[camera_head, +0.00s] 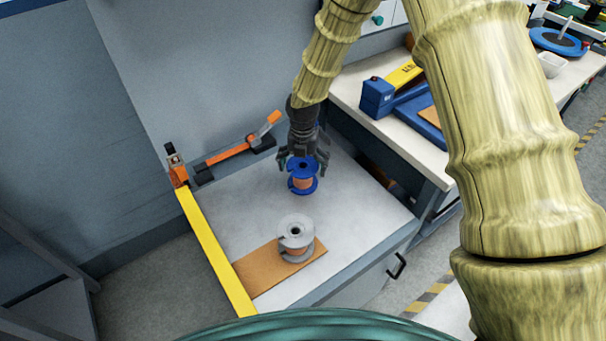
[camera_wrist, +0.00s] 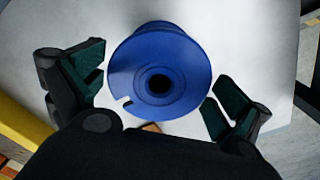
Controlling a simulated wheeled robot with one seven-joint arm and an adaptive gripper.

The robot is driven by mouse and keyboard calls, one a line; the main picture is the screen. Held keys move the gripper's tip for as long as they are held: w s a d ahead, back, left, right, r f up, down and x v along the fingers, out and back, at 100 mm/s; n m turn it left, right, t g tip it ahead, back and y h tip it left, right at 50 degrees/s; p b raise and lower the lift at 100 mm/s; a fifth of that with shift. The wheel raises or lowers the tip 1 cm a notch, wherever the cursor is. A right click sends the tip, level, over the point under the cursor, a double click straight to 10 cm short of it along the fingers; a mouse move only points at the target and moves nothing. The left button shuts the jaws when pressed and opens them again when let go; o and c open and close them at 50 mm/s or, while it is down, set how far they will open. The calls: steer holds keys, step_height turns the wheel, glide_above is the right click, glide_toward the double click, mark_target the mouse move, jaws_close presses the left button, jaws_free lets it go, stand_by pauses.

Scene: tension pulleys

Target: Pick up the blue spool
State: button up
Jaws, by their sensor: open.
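The blue spool (camera_head: 302,183) stands upright on the white tabletop, with copper-coloured wire around its middle. In the wrist view its blue top flange (camera_wrist: 160,72) and dark centre hole fill the middle, with a small notch at the lower left. My gripper (camera_head: 304,160) is just above and around the spool's top in the head view, and hides part of it. In the wrist view the open fingers of my gripper (camera_wrist: 160,88) lie on either side of the flange, with gaps on both sides.
A grey spool (camera_head: 296,232) with copper wire stands on a brown board (camera_head: 262,272) nearer the front. A yellow bar (camera_head: 215,250) runs along the table's left edge. An orange arm fixture (camera_head: 228,153) is at the back left. A side bench (camera_head: 405,138) stands to the right.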

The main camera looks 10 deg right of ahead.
steer(key=c, duration=1.3)
steer(key=shift+c, duration=0.6)
steer(key=shift+r, duration=0.15)
